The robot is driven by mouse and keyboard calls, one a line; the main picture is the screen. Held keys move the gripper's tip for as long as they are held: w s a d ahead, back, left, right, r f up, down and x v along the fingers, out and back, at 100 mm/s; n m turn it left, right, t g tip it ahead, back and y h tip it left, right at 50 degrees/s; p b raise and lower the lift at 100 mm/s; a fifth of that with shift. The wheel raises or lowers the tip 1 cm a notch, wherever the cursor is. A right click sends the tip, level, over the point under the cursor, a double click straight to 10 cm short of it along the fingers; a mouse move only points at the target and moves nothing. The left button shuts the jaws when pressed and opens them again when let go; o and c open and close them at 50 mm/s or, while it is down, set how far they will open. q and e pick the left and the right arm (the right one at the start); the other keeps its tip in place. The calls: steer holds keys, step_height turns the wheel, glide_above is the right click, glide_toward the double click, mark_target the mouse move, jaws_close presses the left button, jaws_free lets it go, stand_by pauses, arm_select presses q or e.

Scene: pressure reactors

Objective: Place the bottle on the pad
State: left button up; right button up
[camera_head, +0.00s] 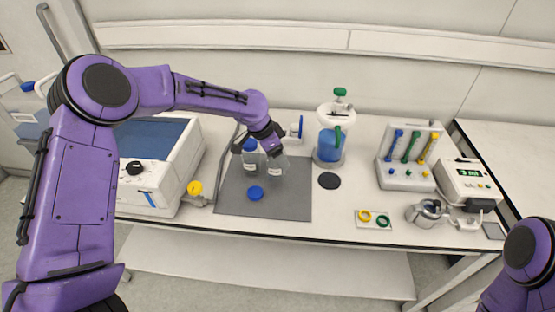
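Two clear bottles with white labels stand at the back of the dark grey mat (290,199). The left bottle (250,166) has a blue cap; the right bottle (276,170) is directly below my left gripper (273,152), and its top is hidden. The fingers are small and partly hidden, so I cannot tell whether they hold it. A loose blue cap (256,193) lies on the mat. A round black pad (329,181) lies bare on the table right of the mat. Only part of my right arm shows at the lower right; its gripper is out of view.
A white bath device (180,172) with a yellow knob (195,188) stands left of the mat. A vessel with blue liquid (330,144) stands just behind the black pad. Right are a tube rack (408,160), a ring tray (374,219), a metal vessel (427,213) and a display unit (466,180).

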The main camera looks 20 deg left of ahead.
arm_select(q)
steer(key=f, duration=0.2)
steer(key=f+p, duration=0.1)
steer(key=shift+w+a+f, duration=0.15)
steer(key=shift+w+f, duration=0.1)
steer(key=shift+f, duration=0.1)
steer(key=shift+f, duration=0.1)
steer(key=o, duration=1.2)
